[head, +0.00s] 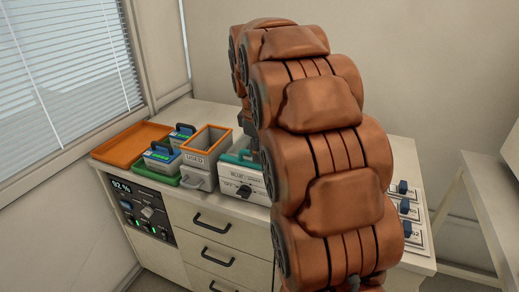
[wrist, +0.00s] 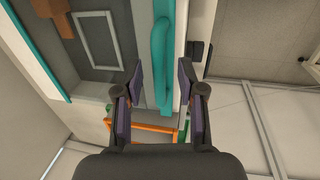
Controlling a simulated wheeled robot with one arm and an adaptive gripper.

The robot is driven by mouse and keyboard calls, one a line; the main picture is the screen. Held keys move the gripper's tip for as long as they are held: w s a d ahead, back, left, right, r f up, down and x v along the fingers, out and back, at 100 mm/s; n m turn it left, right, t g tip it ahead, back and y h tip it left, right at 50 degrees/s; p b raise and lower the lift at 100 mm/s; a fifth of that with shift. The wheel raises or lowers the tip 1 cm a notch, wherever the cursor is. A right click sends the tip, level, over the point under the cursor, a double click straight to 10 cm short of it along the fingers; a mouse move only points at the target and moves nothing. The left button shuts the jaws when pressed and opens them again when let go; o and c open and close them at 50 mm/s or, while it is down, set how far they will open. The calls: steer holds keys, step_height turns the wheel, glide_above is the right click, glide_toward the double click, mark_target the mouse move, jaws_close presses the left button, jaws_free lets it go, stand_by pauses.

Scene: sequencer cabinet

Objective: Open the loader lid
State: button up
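The loader (head: 234,177) is a pale box with a teal top edge on the cabinet, partly hidden behind my arm in the head view. In the wrist view, its lid shows a dark panel with a pale rectangular outline (wrist: 95,40) and teal edging. A rounded teal handle bar (wrist: 161,55) runs along it. My gripper (wrist: 165,72) is open, with one finger on each side of the handle bar. I see gaps between the fingers and the bar; depth contact is hard to judge. In the head view my gripper is mostly hidden by my arm.
An orange tray (head: 130,145), a green tray (head: 150,175) with blue-topped cartridges, and an orange-rimmed bin marked USED (head: 197,160) stand left of the loader. Blue-handled items (head: 403,188) stand at right. Cabinet drawers (head: 215,224) are below.

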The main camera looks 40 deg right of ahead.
jaws_close()
stand_by(0.5)
